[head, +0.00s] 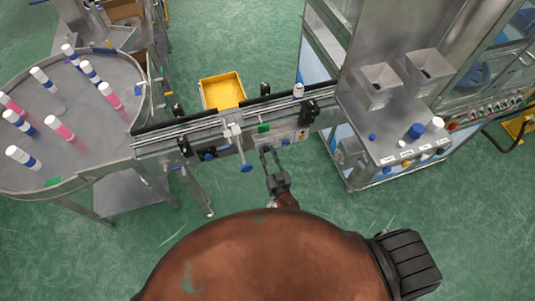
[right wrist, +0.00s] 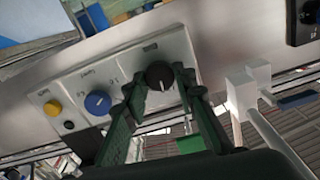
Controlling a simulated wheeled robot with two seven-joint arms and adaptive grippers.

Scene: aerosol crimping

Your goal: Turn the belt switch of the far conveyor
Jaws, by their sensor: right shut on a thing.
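A light control panel (right wrist: 115,85) on the side of the conveyor carries a black rotary switch (right wrist: 159,75) with a white pointer line, a blue knob (right wrist: 97,102) and a yellow button (right wrist: 53,108). My right gripper (right wrist: 161,84) has its two dark green fingers on either side of the black switch, shut on it. In the head view, my right gripper (head: 270,151) reaches up to the panel (head: 291,139) on the front of the right conveyor section (head: 275,109); its fingers hide the switch there. My left gripper is out of view.
A round table (head: 70,85) with several white, blue and pink cans stands at the left. A steel machine (head: 400,130) with knobs and two square funnels stands at the right. A yellow bin (head: 222,91) lies behind the conveyor. Green floor is free in front.

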